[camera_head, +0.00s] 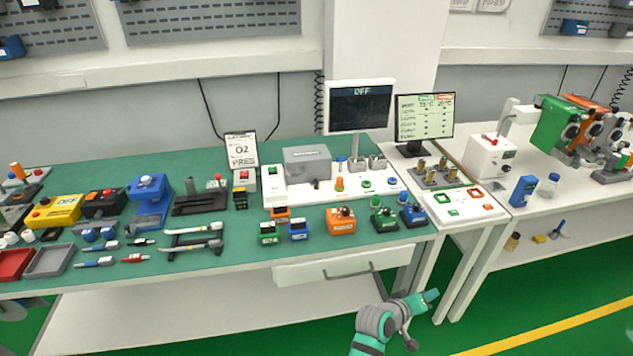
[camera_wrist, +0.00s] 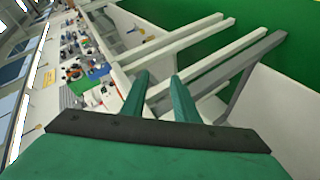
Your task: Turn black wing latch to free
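I cannot make out a black wing latch for certain in either view. Candidates are small dark parts on the orange and green machine (camera_head: 560,122) at the right and dark knobs on the orange box (camera_head: 341,221) and green box (camera_head: 383,217) near the bench's front edge. My gripper (camera_head: 428,298) is in front of the bench, below the drawer and away from all of these. In the wrist view its two green fingers stand apart with nothing between them, so my gripper (camera_wrist: 158,78) is open and empty.
The green-topped bench (camera_head: 290,258) carries many small devices. A white drawer front (camera_head: 345,264) with a handle faces me. A monitor (camera_head: 425,117) stands behind, and a white side bench (camera_head: 580,208) is at right. The green floor by my gripper is clear.

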